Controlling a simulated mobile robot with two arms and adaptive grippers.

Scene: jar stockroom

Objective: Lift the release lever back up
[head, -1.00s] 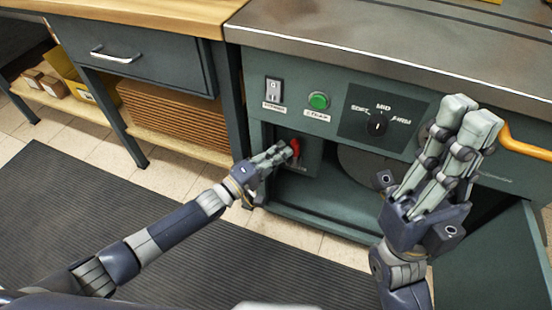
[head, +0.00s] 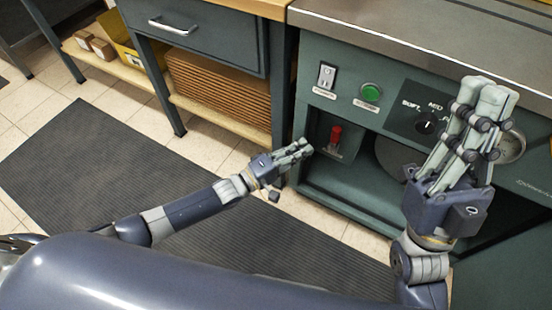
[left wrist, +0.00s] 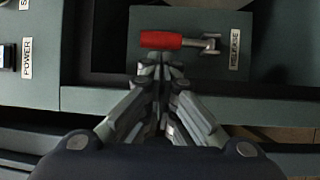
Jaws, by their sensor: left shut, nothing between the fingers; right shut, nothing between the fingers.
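The release lever (head: 335,137) has a red handle and stands upright, handle above its metal pivot, in the machine's recess. In the left wrist view the lever (left wrist: 176,41) lies crosswise beside a RELEASE label (left wrist: 235,48), just beyond the fingertips. My left gripper (head: 304,149) is shut and empty, left of the lever with a gap between them. It also shows in the left wrist view (left wrist: 160,75), fingers together. My right gripper (head: 490,93) is shut and empty, raised in front of the machine's panel at the right.
Above the lever are a power switch (head: 326,76), a green button (head: 371,92) and a SOFT-MID dial (head: 426,122). A wooden-topped bench (head: 200,60) with a drawer stands to the left. A dark ribbed mat (head: 110,165) covers open floor in front.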

